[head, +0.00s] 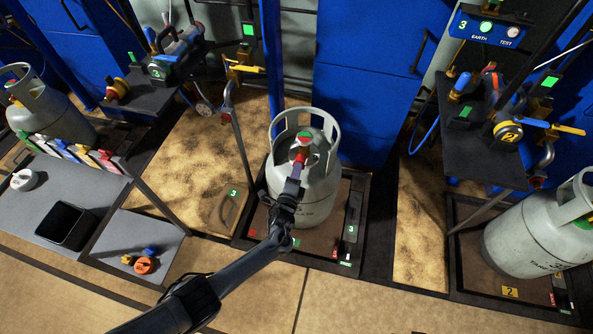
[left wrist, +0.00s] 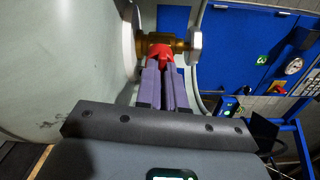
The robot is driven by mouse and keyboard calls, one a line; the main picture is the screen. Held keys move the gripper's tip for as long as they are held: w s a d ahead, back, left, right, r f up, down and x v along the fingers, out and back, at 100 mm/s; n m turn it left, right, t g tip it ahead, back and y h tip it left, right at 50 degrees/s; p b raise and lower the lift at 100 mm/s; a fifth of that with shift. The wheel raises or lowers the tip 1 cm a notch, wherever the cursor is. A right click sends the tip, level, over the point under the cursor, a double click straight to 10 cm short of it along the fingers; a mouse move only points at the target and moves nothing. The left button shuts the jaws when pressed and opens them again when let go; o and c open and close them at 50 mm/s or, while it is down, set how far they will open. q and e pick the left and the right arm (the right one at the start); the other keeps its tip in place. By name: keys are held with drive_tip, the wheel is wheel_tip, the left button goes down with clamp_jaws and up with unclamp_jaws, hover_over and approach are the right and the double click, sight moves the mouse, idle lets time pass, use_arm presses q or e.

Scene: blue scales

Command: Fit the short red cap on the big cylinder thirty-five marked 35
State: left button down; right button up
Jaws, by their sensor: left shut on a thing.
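A big grey-white cylinder (head: 308,195) stands upright on the middle scale in the head view. I cannot read a number on it. Its brass valve (left wrist: 178,46) lies inside the collar, with a round silver-coloured end (left wrist: 195,44) in the left wrist view. My left gripper (head: 298,165) reaches in at the collar, with its purple-grey fingers (left wrist: 162,72) shut on the short red cap (left wrist: 160,51). The cap is at the valve's brass body and seems to touch it. I cannot tell how far it is seated. My right gripper is not in view.
Other cylinders stand at the left (head: 48,112) and right (head: 535,238). A grey side table (head: 60,190) holds coloured clips and a black tray (head: 67,226). A small shelf (head: 130,245) holds orange, blue and yellow fittings. Posts and a hose stand close beside the middle cylinder.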

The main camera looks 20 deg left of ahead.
use_arm(q)
drive_tip(key=shift+m, duration=0.4)
drive_tip(key=shift+r, duration=0.1)
drive_tip(key=m, duration=0.3)
drive_tip(key=shift+m, duration=0.3)
drive_tip(key=shift+w+m+p, duration=0.1)
drive_tip(key=shift+m+p, duration=0.2)
drive_tip(key=shift+m, duration=2.3)
